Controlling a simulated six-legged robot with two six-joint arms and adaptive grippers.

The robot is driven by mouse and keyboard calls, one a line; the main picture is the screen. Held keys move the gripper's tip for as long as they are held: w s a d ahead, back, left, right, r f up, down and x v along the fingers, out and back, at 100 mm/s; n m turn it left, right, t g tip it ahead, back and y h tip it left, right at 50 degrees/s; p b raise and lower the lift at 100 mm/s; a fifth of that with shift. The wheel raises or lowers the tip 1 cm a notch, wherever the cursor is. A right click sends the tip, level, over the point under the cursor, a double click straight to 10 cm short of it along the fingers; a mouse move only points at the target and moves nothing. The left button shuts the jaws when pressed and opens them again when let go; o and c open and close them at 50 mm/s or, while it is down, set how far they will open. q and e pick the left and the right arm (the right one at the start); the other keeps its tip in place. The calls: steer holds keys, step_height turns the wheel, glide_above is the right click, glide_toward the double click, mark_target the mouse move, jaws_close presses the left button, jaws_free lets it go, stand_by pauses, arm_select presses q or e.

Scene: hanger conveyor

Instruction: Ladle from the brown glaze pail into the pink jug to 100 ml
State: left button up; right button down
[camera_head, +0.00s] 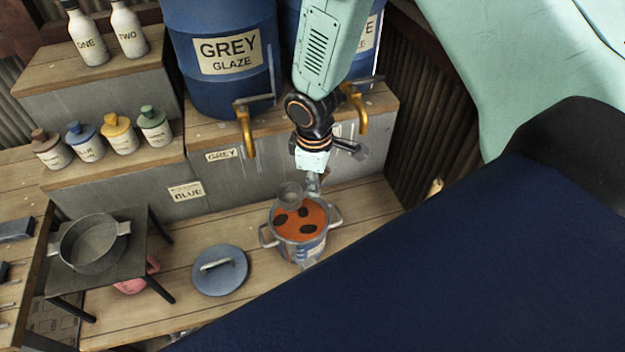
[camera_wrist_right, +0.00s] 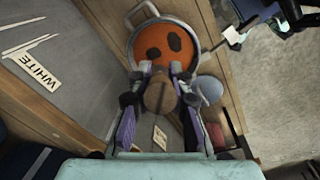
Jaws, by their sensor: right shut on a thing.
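The glaze pail (camera_head: 301,248) stands on the wooden bench, open, with orange-brown glaze and dark oval patches inside. It also shows in the wrist view (camera_wrist_right: 152,57). My right gripper (camera_head: 314,178) is above the pail's far side, shut on the ladle. The ladle's grey bowl (camera_head: 290,192) overlaps the pail's far rim in the head view; I cannot tell its height or whether it holds glaze. The handle's round brown end (camera_wrist_right: 160,98) shows between the fingers. The pink jug (camera_head: 133,283) is under the black stand, mostly hidden. My left gripper is out of view.
A blue-grey lid (camera_head: 220,270) lies on the bench left of the pail. The black stand (camera_head: 132,262) holds a grey two-handled pan (camera_head: 94,243). Grey glaze drum (camera_head: 222,85) with a gold tap, bottles and small jars stand behind on stepped shelves.

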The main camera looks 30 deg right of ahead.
mark_target(302, 195)
steer(key=shift+f, duration=0.65)
steer(key=shift+w+a+f+g+b, duration=0.1)
steer(key=shift+a+f+g+b, duration=0.2)
steer(key=shift+f+b, duration=0.25)
steer(key=shift+w+f+h+b, duration=0.25)
steer(key=shift+f+h+b, duration=0.15)
steer(key=shift+f+b, duration=0.3)
steer(key=f+b, duration=0.1)
steer(key=w+f+g+b, duration=0.1)
steer(key=f+b, duration=0.1)
steer(key=f+g+h+b, duration=0.1)
steer(key=f, duration=0.1)
steer(key=shift+w+a+b, duration=0.15)
steer(key=shift+a+b, duration=0.2)
steer(key=shift+a, duration=0.2)
